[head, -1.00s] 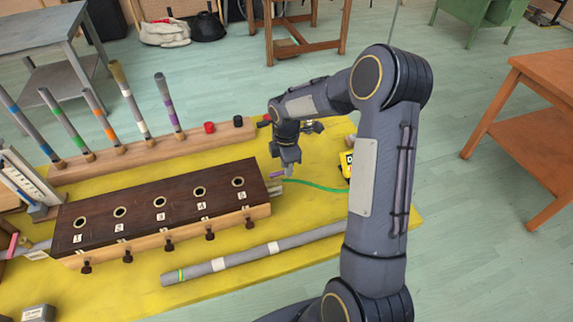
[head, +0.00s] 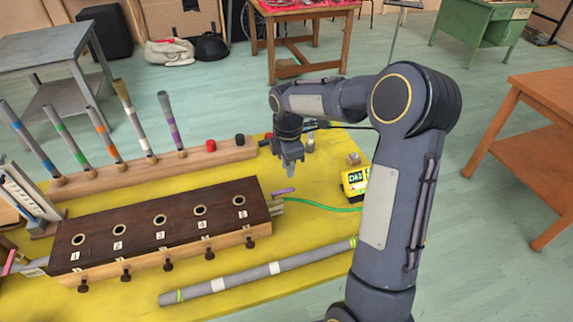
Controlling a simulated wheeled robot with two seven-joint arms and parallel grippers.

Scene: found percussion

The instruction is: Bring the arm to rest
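My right gripper (head: 290,168) hangs above the yellow table (head: 330,215), near the right end of the dark wooden block with numbered holes (head: 140,228). Its fingers point down and hold nothing that I can see. Whether they are apart or together is too small to tell. My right arm reaches in from the lower right. My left gripper is not in view.
A grey tube (head: 265,270) lies in front of the block. Several coloured-band tubes (head: 170,122) stand in a wooden rack (head: 110,172) behind it. A yellow device (head: 354,183) with a green cord and a purple stick (head: 283,191) lie right of the block.

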